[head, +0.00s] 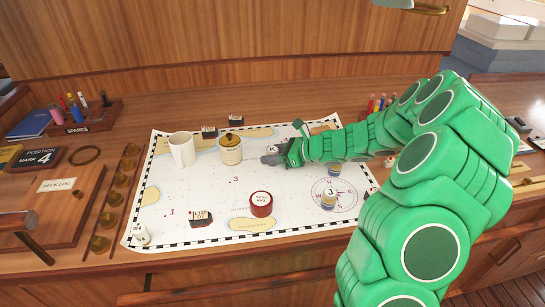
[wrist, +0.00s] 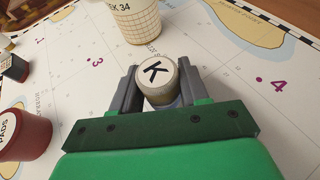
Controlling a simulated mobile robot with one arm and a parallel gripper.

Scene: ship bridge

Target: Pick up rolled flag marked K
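The rolled flag marked K (wrist: 157,75) is a short pale roll with a black K on its round end. In the wrist view it sits between the two fingers of my gripper (wrist: 158,90), one finger close on each side. Whether the fingers press on it or leave a thin gap cannot be told. In the head view my gripper (head: 278,158) is low over the chart, right of the lidded jar, and the K end (head: 271,149) shows just beyond it. The roll's lower part is hidden by the gripper.
The lidded cream jar (head: 230,149) stands close to the left of my gripper, with a white mug (head: 182,149) beyond it. A red round tin (head: 261,204) and another roll (head: 329,200) stand nearer on the chart (head: 190,185). The chart's middle left is mostly clear.

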